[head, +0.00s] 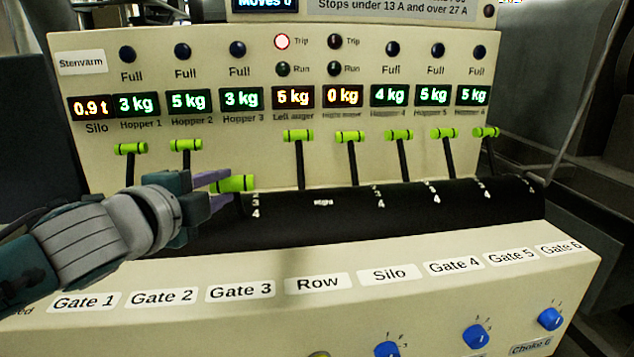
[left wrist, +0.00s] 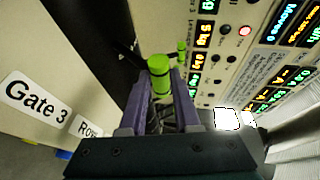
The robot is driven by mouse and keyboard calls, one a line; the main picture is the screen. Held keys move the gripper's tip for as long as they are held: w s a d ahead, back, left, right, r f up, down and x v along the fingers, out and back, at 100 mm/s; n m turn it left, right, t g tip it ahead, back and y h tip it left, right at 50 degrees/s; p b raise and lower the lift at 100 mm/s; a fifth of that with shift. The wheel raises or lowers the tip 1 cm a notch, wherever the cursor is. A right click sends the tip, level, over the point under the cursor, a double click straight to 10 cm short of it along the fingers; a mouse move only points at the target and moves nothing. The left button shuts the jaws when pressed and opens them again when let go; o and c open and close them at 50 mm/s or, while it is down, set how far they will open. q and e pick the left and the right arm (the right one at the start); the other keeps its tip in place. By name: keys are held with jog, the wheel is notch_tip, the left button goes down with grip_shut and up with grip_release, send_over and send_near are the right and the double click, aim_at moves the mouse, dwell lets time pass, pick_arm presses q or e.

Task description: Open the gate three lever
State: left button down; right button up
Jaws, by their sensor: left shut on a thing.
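The gate three lever (head: 233,183) has a bright green cross handle and stands lower than the other levers, above the Gate 3 label (head: 240,291). My left gripper (head: 222,183) is shut on this green handle, coming in from the left. In the left wrist view the green handle (left wrist: 160,76) sits between the purple fingertips, with the Gate 3 label (left wrist: 35,101) at left. The lever's stem is mostly hidden in the head view. My right gripper is not in view.
Gate 1 lever (head: 131,149) and Gate 2 lever (head: 186,145) stand upright close to my left gripper. The Row lever (head: 298,136) is to its right, with several more levers beyond. Blue knobs (head: 476,337) sit on the lower front.

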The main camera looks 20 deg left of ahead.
pick_arm(q)
jog(key=c, duration=1.1)
grip_release()
jog(key=shift+s+f, duration=0.15)
jog(key=shift+f, duration=0.5)
jog(key=o, duration=0.5)
jog(key=shift+d+r, duration=0.1)
jog(key=shift+r, duration=0.15)
jog(key=p+v, duration=0.1)
jog(key=v, duration=0.8)
jog(key=shift+s+d+r, duration=0.1)
jog(key=shift+s+r, duration=0.05)
jog(key=shift+s, duration=0.2)
